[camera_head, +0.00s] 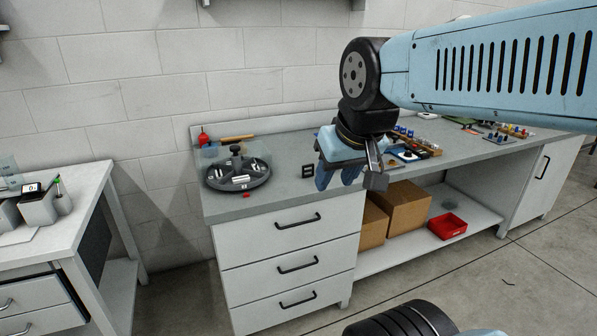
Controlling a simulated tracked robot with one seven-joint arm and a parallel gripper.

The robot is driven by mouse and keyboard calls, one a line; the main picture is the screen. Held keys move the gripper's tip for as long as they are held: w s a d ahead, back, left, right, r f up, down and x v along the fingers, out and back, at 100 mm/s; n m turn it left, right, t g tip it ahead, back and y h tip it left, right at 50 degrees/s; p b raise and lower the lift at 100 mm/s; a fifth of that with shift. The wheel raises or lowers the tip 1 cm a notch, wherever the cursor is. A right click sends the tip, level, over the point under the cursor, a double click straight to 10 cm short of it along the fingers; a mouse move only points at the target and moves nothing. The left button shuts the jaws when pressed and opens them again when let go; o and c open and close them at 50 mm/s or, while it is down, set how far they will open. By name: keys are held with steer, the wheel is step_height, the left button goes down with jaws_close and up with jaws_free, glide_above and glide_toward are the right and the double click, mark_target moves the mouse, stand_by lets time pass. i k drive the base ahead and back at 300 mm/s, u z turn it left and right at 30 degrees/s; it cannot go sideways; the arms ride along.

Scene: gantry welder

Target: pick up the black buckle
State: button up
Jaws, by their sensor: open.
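The black buckle (308,171) is a small dark piece with openings in it, lying flat on the grey workbench top (285,190). It sits between the round grey tray and my gripper. My gripper (351,178) hangs from the blue arm over the front edge of the bench, just right of the buckle in the picture. Its fingers are apart and point down, and I see nothing between them. I cannot tell the exact height of the fingers above the bench.
The round divided tray (238,172) with metal parts stands left of the buckle. A red bottle (204,138) and a wooden-handled tool (237,138) lie behind it. Racks of small parts (418,143) stand right of my gripper. Cardboard boxes (403,207) and a red bin (447,226) are on the lower shelf.

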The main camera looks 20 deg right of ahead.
mark_target(311, 165)
steer(key=u, duration=0.1)
steer(key=i, duration=1)
steer(key=z, duration=0.1)
